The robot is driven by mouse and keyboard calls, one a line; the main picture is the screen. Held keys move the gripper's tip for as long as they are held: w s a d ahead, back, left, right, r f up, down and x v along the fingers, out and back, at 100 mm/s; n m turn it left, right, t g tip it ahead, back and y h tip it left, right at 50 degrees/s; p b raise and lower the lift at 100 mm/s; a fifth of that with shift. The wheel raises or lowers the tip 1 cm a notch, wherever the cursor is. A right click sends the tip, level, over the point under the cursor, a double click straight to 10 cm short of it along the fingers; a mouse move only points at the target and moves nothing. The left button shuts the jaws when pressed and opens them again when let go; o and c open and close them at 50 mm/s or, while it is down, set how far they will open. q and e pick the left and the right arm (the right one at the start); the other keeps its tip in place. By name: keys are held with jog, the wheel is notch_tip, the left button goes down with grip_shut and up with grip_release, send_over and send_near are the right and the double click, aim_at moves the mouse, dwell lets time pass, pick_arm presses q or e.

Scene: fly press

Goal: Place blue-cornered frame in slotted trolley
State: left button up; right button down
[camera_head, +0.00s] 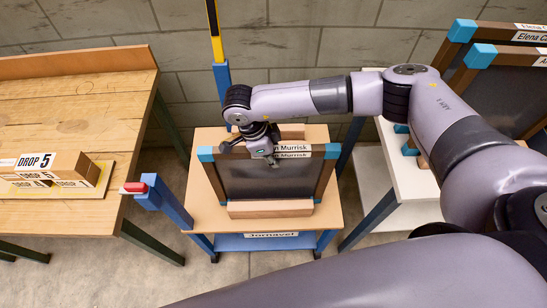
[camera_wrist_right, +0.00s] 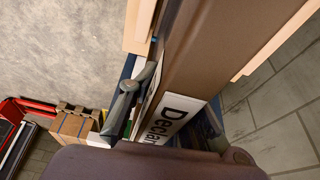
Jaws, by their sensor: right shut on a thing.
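The blue-cornered frame (camera_head: 264,180) has a dark panel, a brown border and name labels reading "n Murrisk". It stands nearly upright on the slotted trolley (camera_head: 204,212), behind a front wooden block (camera_head: 270,208) that hides its lower edge. A wooden piece shows behind its top. I cannot tell how deep the frame sits in the slot. My left gripper is not in view.
A wooden workbench (camera_head: 90,105) with a "DROP 5" block (camera_head: 55,165) stands at the left. A white rack (camera_head: 400,165) holding other blue-cornered frames (camera_head: 500,85) stands at the right. A blue post with a red-tipped bar (camera_head: 137,187) is left of the trolley. A block wall is behind.

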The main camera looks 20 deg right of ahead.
jog(key=shift+w+f, duration=0.1)
jog(key=shift+f, duration=0.4)
jog(key=shift+f, duration=0.15)
jog(key=c, duration=1.5)
grip_release()
jog(key=shift+o, duration=0.2)
